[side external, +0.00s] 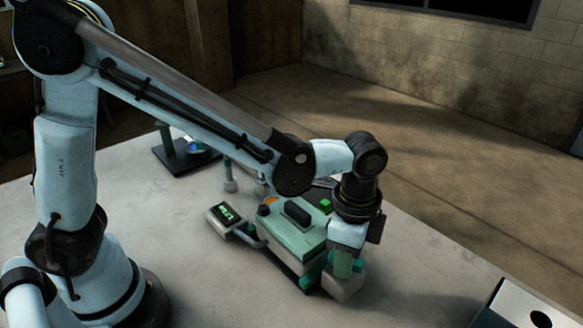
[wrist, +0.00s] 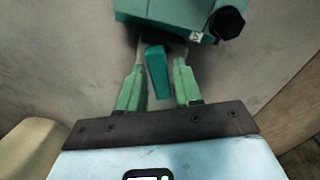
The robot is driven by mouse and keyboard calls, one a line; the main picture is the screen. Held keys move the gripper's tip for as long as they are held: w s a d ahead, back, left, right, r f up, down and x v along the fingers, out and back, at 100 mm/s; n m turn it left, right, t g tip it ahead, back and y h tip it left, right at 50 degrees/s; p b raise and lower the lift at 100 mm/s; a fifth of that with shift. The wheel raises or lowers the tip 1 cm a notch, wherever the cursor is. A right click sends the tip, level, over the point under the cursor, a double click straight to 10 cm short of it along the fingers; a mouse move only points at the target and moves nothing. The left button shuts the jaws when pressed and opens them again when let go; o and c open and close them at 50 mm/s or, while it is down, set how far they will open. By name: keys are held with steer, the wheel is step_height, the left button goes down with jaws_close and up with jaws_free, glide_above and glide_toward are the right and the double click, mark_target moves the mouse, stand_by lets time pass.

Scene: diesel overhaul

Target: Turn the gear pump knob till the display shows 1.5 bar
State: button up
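The gear pump (side external: 292,232) is a green box-shaped unit with a dark raised block on top. Its display (side external: 226,213) stands to its left with glowing green digits too small to read. My gripper (side external: 345,266) points down at the pump's right end, beside a pale grey block (side external: 343,287). In the wrist view my gripper (wrist: 158,62) is open, its two green fingers either side of a teal bar-shaped handle (wrist: 158,74), likely the knob. Gaps show between the handle and both fingers. The pump's green edge (wrist: 165,12) lies beyond them.
A black hexagonal part (wrist: 228,22) sits at the pump's corner in the wrist view. A dark stand (side external: 180,153) is at the back left of the pale table (side external: 430,270). A grey box with a round hole (side external: 520,305) is at the front right. The table between is clear.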

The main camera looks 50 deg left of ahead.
steer(key=shift+o, duration=0.6)
steer(key=shift+r, duration=2.75)
steer(key=shift+r, duration=2)
steer(key=s+a+n+t, duration=0.1)
steer(key=a+n+t, duration=0.1)
steer(key=a+n, duration=0.2)
steer(key=s+a+f+n+t, duration=0.1)
steer(key=a+n, duration=0.3)
steer(key=a, duration=0.5)
steer(key=s+a+n+t, duration=0.2)
steer(key=a+n+t, duration=0.2)
steer(key=a+n, duration=0.1)
steer(key=shift+s+a+f, duration=0.25)
steer(key=shift+a, duration=0.4)
